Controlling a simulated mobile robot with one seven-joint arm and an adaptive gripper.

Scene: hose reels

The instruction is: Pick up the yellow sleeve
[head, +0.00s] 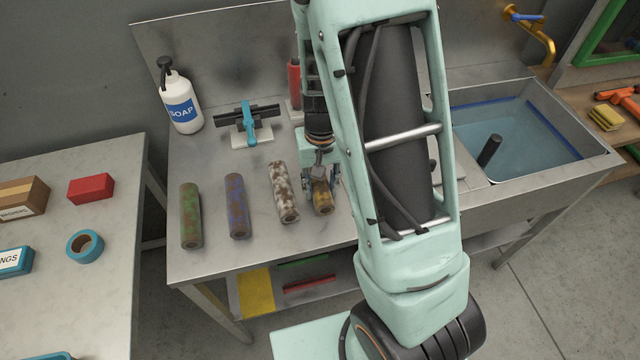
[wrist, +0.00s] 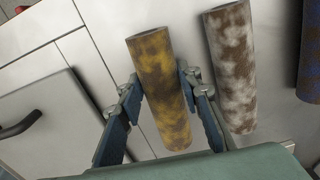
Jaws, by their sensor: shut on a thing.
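The yellow sleeve (head: 323,201) is a short tube with brown rust patches. In the head view it is at the right end of a row of sleeves on the metal bench, partly hidden by my arm and gripper. My gripper (head: 321,182) is around it from above. In the wrist view the yellow sleeve (wrist: 162,90) lies between the two blue-grey fingers of my gripper (wrist: 160,95), which are shut on its sides. I cannot tell whether the sleeve is clear of the bench top.
A white rusty sleeve (head: 283,192) lies close to the left, then a blue one (head: 238,206) and a green one (head: 191,215). A water-filled sink (head: 520,140) is at the right.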

